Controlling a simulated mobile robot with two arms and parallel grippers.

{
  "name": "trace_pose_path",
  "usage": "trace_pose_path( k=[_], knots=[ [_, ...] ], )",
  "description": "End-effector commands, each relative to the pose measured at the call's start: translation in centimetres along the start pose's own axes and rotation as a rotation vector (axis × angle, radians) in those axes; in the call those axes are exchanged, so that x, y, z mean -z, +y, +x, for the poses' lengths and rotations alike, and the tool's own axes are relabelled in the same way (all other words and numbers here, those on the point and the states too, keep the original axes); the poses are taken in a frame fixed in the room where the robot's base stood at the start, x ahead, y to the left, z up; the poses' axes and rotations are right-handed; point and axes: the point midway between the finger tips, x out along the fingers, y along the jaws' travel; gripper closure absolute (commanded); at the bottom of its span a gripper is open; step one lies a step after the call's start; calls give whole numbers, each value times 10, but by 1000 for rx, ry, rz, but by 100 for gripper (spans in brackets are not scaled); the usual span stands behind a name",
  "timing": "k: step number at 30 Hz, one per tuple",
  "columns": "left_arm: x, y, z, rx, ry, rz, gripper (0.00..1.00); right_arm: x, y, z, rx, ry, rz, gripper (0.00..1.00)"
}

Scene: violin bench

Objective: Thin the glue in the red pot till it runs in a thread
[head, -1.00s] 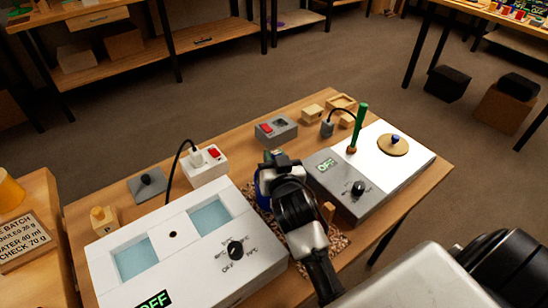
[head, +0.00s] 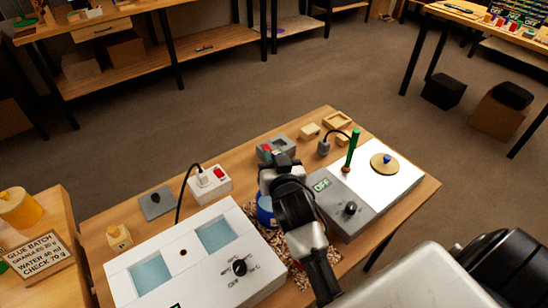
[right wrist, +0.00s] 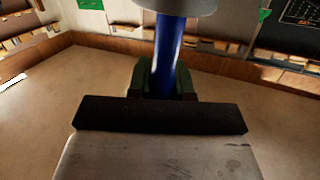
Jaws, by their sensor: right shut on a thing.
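My right gripper (head: 280,165) is above the gap between the white bath and the hotplate. In the right wrist view its fingers (right wrist: 165,80) are shut on an upright blue handle (right wrist: 168,50). A pale grey rounded part (right wrist: 178,5) sits at the handle's top, cut off by the frame. The head view hides most of the held thing. A blue pot (head: 265,212) stands on the speckled mat (head: 277,240), partly behind my arm. I cannot make out the red pot; only a small reddish patch shows beside my forearm. My left gripper is out of view.
The white bath (head: 205,265) has two pale blue wells. A socket box (head: 210,183) and red-switched grey box (head: 278,148) stand behind.

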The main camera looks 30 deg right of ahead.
Motion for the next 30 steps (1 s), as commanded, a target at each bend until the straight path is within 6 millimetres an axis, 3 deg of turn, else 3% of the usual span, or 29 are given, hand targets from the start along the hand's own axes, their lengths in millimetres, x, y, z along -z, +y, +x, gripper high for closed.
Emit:
trace_pose_path(
  k=[1, 13, 30],
  knots=[
    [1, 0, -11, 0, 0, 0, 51, 11, -1, -1, 0, 1, 1, 100],
    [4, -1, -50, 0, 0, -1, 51, 50, -5, -5, 0, 1, 2, 100],
    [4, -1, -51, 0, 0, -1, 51, 51, -5, -5, 0, 1, 1, 100]
  ],
)
